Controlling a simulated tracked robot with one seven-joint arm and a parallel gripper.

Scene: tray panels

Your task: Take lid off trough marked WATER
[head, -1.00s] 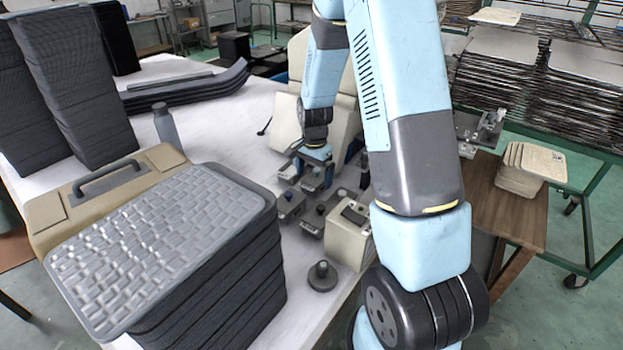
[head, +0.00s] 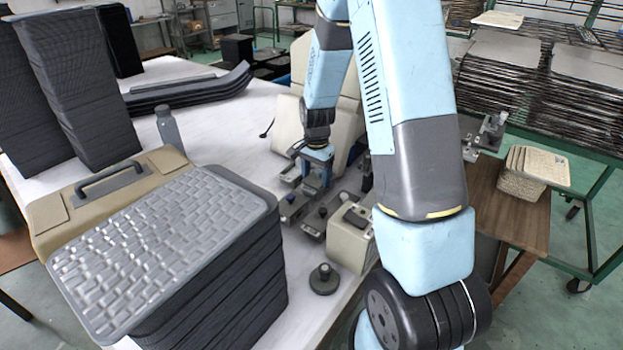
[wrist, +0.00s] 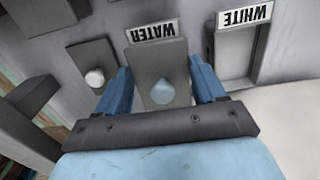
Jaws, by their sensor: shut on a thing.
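The label WATER (wrist: 152,31) shows upside down in the wrist view. Directly below it is a grey lid (wrist: 150,68) with a pale blue knob (wrist: 162,92). My gripper (wrist: 162,76) has one blue finger on each side of this lid and is shut on it. I cannot tell whether the lid is seated or slightly raised; the trough under it is hidden. In the head view my gripper (head: 317,172) is down among the small grey fittings on the table, and the lid is not clearly seen there.
Left of the held lid is another grey lid with a white knob (wrist: 95,78). A stack of dark trays (head: 215,275) fills the table's front left. A round dark knobbed piece (head: 323,279) stands near the front edge.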

